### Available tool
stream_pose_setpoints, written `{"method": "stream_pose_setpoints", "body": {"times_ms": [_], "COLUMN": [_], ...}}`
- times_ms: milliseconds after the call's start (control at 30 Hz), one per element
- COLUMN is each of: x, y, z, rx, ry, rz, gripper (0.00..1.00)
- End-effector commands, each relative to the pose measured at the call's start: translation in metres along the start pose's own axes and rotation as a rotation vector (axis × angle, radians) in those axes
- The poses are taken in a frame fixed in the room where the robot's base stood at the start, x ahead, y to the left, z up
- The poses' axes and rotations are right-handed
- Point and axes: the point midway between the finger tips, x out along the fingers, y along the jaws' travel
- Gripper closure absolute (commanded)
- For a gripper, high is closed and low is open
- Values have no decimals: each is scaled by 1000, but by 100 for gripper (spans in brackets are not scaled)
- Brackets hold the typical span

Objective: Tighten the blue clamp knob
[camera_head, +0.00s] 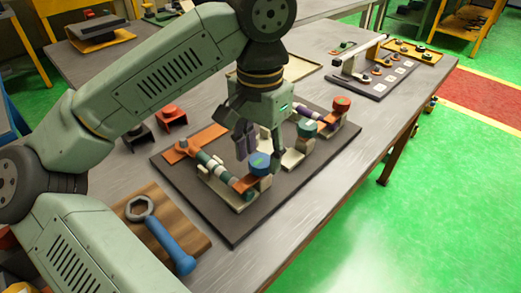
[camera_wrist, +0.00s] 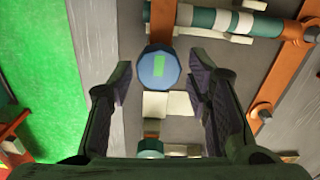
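The blue clamp knob (camera_head: 259,164) sits at the near end of a clamp on the dark fixture plate (camera_head: 233,235). In the wrist view the blue knob (camera_wrist: 158,69) is an octagonal cap with a green rectangle on top. My gripper (camera_head: 261,150) is over the knob, pointing down. In the wrist view my gripper (camera_wrist: 160,83) is open, with one finger on each side of the knob. Gaps show between the pads and the knob, so it is not held. The height of the fingertips over the knob is hard to tell.
A teal knob (camera_head: 306,127) and a red knob (camera_head: 341,102) stand on the same plate, right of my gripper. A blue-handled wrench (camera_head: 168,243) lies on a wooden board at the front left. Red and black blocks stand behind the plate. The table's right front is clear.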

Motion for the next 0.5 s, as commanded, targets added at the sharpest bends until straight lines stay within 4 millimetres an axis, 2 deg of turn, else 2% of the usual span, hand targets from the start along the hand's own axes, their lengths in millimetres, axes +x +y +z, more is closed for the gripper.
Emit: {"method": "stream_pose_setpoints", "body": {"times_ms": [100, 367, 500], "x": [1, 1, -6], "y": [0, 1, 0], "z": [0, 1, 0], "rx": [1, 2, 0], "ry": [-2, -4, -4], "rz": [1, 2, 0], "gripper": [45, 44, 44]}}
